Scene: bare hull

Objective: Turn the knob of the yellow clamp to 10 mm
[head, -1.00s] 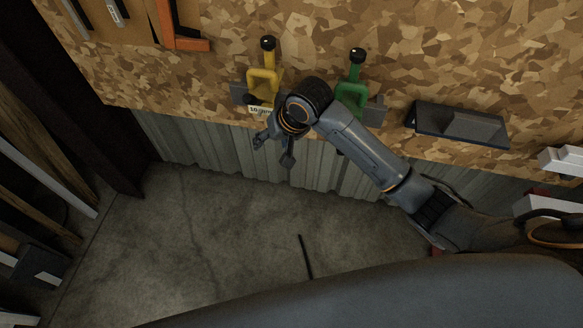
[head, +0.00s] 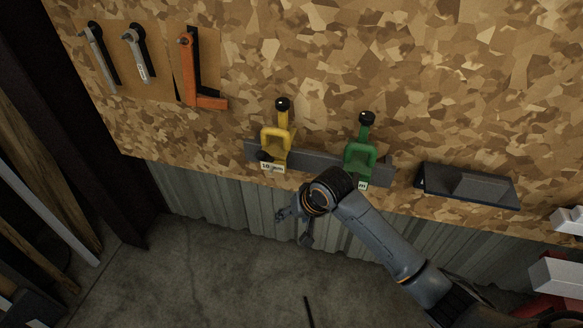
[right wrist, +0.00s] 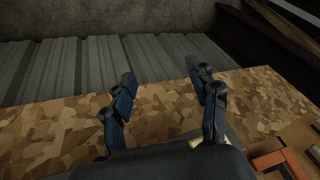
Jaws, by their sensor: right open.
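The yellow clamp (head: 277,140) is on a dark grey rail on the board in the head view. A black ball knob (head: 282,103) tops its screw, and a second small dark end shows at its lower left. A label (head: 273,168) under it reads 10 mm. My right gripper (head: 292,228) is open and empty, below and a little right of the yellow clamp and clear of it. In the right wrist view its fingers (right wrist: 160,75) are spread with nothing between them. A small pale yellow patch shows by the finger base; I cannot tell what it is. My left gripper is not in view.
A dark shelf (head: 467,186) is further right. Wrenches and an orange square (head: 200,101) hang upper left. Corrugated metal (head: 235,210) runs below the board.

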